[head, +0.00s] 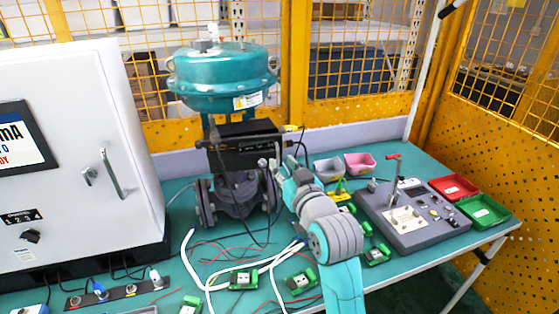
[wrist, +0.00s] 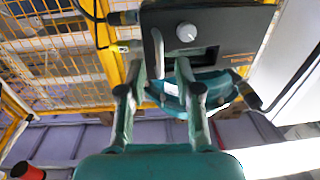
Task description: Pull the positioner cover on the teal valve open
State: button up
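The teal valve (head: 222,78) stands at the back of the bench, with its black positioner (head: 232,158) below the teal dome. In the wrist view the positioner's black cover (wrist: 228,28) fills the top, with a pale round knob (wrist: 186,32) and a light grey bar handle (wrist: 158,52). The cover looks shut. My gripper (head: 268,163) is at the positioner's right front in the head view. In the wrist view my gripper (wrist: 161,72) has its fingers apart, with the handle's end between or just beyond the tips. Contact cannot be told.
A white cabinet (head: 75,130) stands to the left. A grey control box (head: 415,215), red tray (head: 453,187) and green tray (head: 484,210) are at the right. White cables (head: 230,268) and green modules (head: 243,279) lie in front. Black cables hang around the positioner.

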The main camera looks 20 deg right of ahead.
jog(key=shift+w, duration=1.4)
grip_shut()
